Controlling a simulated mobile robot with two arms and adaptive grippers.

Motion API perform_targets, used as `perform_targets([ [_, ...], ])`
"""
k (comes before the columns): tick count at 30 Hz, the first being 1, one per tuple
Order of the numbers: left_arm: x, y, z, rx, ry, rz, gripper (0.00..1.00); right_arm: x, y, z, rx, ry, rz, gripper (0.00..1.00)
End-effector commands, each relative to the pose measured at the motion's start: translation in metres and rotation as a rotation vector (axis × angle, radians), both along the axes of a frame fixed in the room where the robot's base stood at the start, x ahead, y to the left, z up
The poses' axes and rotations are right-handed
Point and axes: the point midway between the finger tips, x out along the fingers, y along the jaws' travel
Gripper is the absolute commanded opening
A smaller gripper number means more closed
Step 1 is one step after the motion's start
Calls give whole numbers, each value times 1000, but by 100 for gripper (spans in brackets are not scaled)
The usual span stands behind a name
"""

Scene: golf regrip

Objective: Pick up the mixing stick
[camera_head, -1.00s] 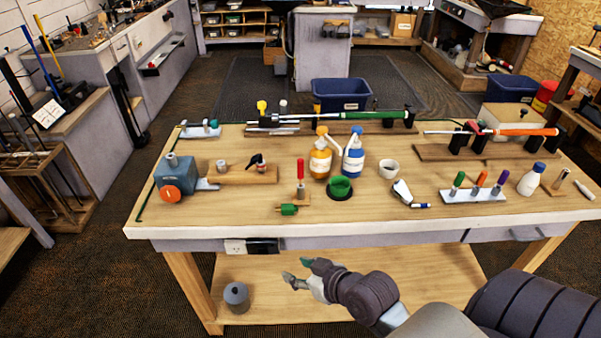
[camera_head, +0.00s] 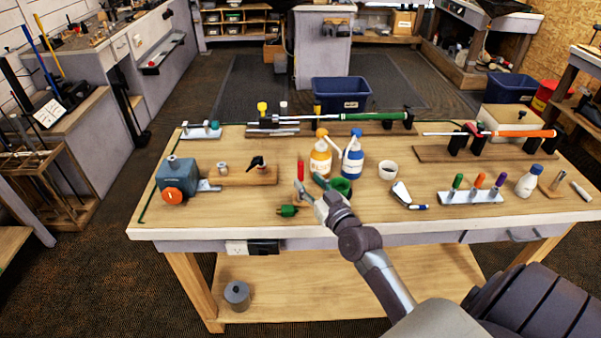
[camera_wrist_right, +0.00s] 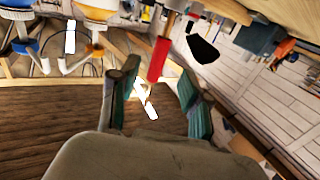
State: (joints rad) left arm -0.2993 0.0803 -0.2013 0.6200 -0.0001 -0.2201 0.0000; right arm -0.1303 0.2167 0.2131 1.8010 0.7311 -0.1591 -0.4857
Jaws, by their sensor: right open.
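An upright red-handled stick (camera_head: 300,169), the likeliest mixing stick, stands near the front middle of the workbench. Its lower part is partly hidden behind my right gripper (camera_head: 310,185). The gripper is open and empty, its fingers pointing toward the stick from the front. In the right wrist view, the red handle (camera_wrist_right: 160,58) shows beyond the fingertips, between the two spread fingers (camera_wrist_right: 157,88). I see no contact with it. My left gripper is not in view.
Orange (camera_head: 320,158) and blue (camera_head: 353,158) bottles stand behind. A white cup (camera_head: 388,170) is further right. The bench (camera_head: 230,215) is clear at front left.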

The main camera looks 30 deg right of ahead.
Motion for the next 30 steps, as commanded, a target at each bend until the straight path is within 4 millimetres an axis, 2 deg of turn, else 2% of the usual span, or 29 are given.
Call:
perform_targets([
  [5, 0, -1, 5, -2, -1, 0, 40, 12, -2, 1, 0, 1, 1, 47],
  [13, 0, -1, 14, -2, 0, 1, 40, 49, -7, -1, 1, 0, 1, 47],
  [22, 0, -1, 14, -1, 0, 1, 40, 56, -8, -3, 0, 1, 1, 47],
  [23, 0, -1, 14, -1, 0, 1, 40, 55, -8, -3, 0, 1, 1, 46],
  [30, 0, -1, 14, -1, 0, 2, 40, 55, -8, -3, 0, 1, 1, 6],
])
